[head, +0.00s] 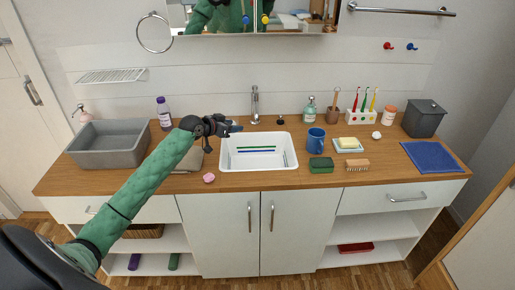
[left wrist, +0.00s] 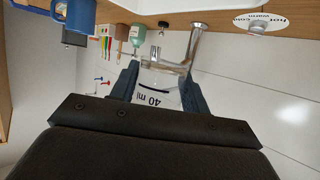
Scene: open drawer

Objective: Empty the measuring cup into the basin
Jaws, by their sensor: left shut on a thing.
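The white basin (head: 258,166) is set in the middle of the wooden counter, below the tap. Its white edge also shows at the top of the left wrist view (left wrist: 190,5). My left gripper (head: 236,127) is above the basin's back left corner. In the left wrist view my left gripper (left wrist: 158,92) is shut on the clear measuring cup (left wrist: 156,97), marked "40 ml". That view is upside down. The cup's contents cannot be made out, and it is too small to tell in the head view. My right gripper is not in view.
The tap (head: 255,105) stands close to the right of my left gripper. A grey tub (head: 108,150) and a purple bottle (head: 164,113) stand left. A blue mug (head: 316,140), a green sponge (head: 321,165) and a soap dish (head: 347,146) stand right. Thin blue and green strips lie in the basin.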

